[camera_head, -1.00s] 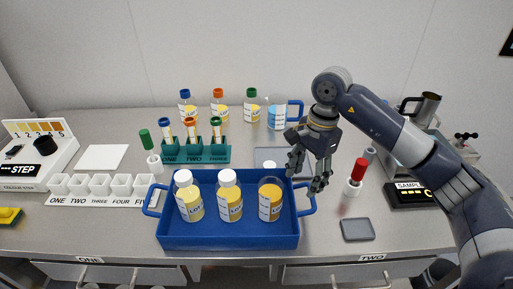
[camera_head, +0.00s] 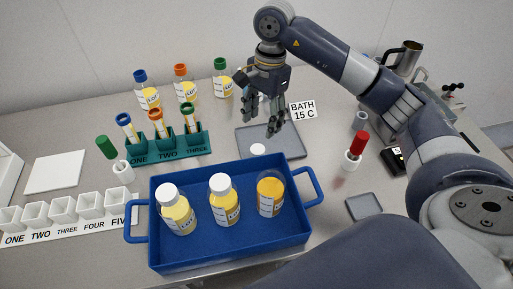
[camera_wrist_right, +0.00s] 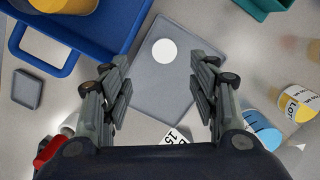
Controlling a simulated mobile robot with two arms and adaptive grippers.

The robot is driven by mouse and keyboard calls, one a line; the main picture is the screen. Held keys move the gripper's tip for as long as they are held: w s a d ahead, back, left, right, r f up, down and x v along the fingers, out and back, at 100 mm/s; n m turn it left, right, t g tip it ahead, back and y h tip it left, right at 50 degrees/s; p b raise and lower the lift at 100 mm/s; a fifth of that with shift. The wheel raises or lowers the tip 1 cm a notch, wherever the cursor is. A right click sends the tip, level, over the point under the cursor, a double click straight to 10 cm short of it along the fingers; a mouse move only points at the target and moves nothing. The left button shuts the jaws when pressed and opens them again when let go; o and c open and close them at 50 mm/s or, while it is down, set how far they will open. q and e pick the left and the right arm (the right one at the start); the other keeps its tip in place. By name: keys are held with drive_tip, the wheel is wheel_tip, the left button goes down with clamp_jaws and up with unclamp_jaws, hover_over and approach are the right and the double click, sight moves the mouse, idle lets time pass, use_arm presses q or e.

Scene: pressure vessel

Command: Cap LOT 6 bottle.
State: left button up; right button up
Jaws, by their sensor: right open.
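A white cap (camera_head: 258,149) lies on a grey tray (camera_head: 247,138) behind the blue tray; it also shows in the right wrist view (camera_wrist_right: 164,51). An uncapped bottle with orange-yellow contents (camera_head: 270,195) stands at the right in the blue tray (camera_head: 230,243). Beside it stand two white-capped bottles, the middle one (camera_head: 224,200) and the left one (camera_head: 176,210). Their lot numbers are too small to read. My right gripper (camera_head: 262,125) is open and empty above the grey tray, fingers pointing down. In the wrist view the cap appears between and beyond its fingertips. My left gripper is out of view.
A green rack (camera_head: 170,148) with several tubes stands left of the grey tray, with bottles behind it. A "BATH 15 C" sign (camera_head: 302,110) stands to the right. A red-topped item (camera_head: 355,150) and a small grey tray (camera_head: 364,207) lie right of the blue tray.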

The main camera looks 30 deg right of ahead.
drive_tip(key=p, duration=0.1)
hover_over(258, 149)
drive_tip(key=f, duration=0.4)
drive_tip(key=shift+s+d+f, duration=0.1)
drive_tip(key=shift+d+f, duration=0.1)
drive_tip(key=shift+d, duration=0.1)
drive_tip(key=shift+f, duration=0.6)
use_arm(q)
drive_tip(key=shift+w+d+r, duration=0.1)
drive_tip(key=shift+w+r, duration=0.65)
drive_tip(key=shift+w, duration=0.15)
use_arm(e)
drive_tip(key=shift+a, duration=0.1)
drive_tip(key=shift+f+p, duration=0.45)
drive_tip(key=shift+p, duration=0.2)
drive_tip(key=f+p, duration=0.1)
drive_tip(key=f, duration=0.2)
drive_tip(key=shift+w+a+f+p, duration=0.1)
drive_tip(key=shift+w+f+p, duration=0.15)
drive_tip(key=shift+p, duration=0.1)
drive_tip(key=shift+f, duration=0.45)
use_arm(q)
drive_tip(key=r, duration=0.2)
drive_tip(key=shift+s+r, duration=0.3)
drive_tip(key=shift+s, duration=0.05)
